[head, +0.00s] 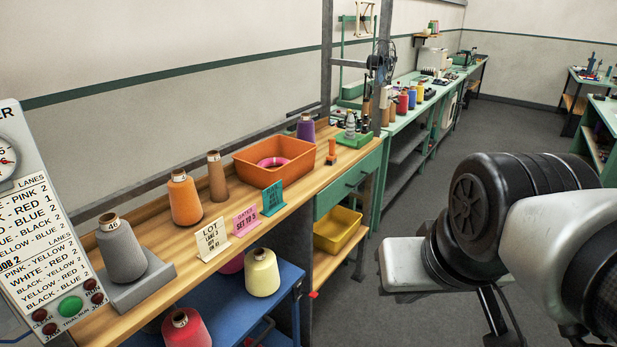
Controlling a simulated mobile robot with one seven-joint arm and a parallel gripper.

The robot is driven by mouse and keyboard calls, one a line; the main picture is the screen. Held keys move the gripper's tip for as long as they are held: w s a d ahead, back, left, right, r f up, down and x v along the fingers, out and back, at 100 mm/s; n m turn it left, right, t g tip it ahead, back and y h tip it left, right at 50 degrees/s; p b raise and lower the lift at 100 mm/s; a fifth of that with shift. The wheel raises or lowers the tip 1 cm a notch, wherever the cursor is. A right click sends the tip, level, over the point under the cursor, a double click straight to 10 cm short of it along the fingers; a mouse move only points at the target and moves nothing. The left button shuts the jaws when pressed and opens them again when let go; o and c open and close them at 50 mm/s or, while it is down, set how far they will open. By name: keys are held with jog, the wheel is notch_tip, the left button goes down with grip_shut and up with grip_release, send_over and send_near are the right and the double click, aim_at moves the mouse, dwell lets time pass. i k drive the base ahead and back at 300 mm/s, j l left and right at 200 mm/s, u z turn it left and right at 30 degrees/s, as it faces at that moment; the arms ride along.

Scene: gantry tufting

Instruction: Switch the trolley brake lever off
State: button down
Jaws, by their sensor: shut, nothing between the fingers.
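The blue trolley (286,283) stands at the lower middle, partly under the wooden bench, with yarn cones on its top. A small red piece (313,294) shows at its right side, close to the bench leg. It may be the tip of the brake lever, but it is too small to tell which way it is set. The trolley's lower part is cut off by the picture's edge. My arm fills the right side, apart from the trolley. I cannot make out my gripper's fingers.
The wooden bench (330,172) holds cones, an orange bin (274,158) and standing cards. A yellow bin (337,229) sits on a low shelf beneath. A job board (42,215) stands at the left. Grey floor lies clear between the benches and my arm.

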aim_at(314, 295)
jog(key=i+l, duration=0.15)
jog(key=i, duration=0.25)
jog(key=i+l, duration=0.15)
jog(key=i, duration=0.3)
jog(key=j+u, duration=0.05)
